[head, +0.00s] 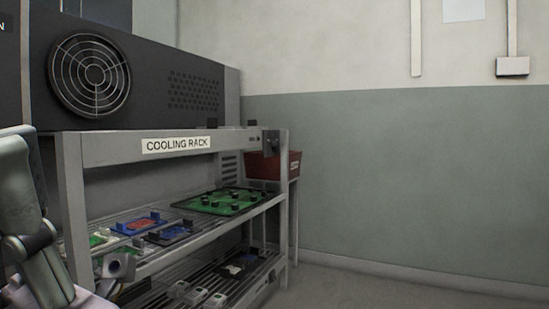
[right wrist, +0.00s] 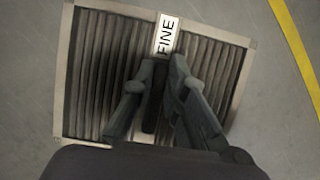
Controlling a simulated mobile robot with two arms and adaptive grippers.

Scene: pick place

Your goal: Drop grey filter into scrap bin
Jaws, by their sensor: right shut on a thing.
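A pleated filter (right wrist: 92,70) with a pale frame fills much of the right wrist view. Its pleats look grey-brown, and a white strip across its middle reads "FINE". My right gripper (right wrist: 162,72) is over the middle of the filter, shut on it at a dark bar along the strip. The fingers hide part of the strip. In the head view a red bin (head: 273,166) with a small label too small to read stands behind the rack's right end. The rack hides part of it.
A grey rack labelled "COOLING RACK" (head: 175,145) stands at left, with boards (head: 228,201) and small parts on its shelves. A dark machine with a fan (head: 94,75) sits above. Floor at right is clear. A yellow floor line (right wrist: 296,48) passes beside the filter.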

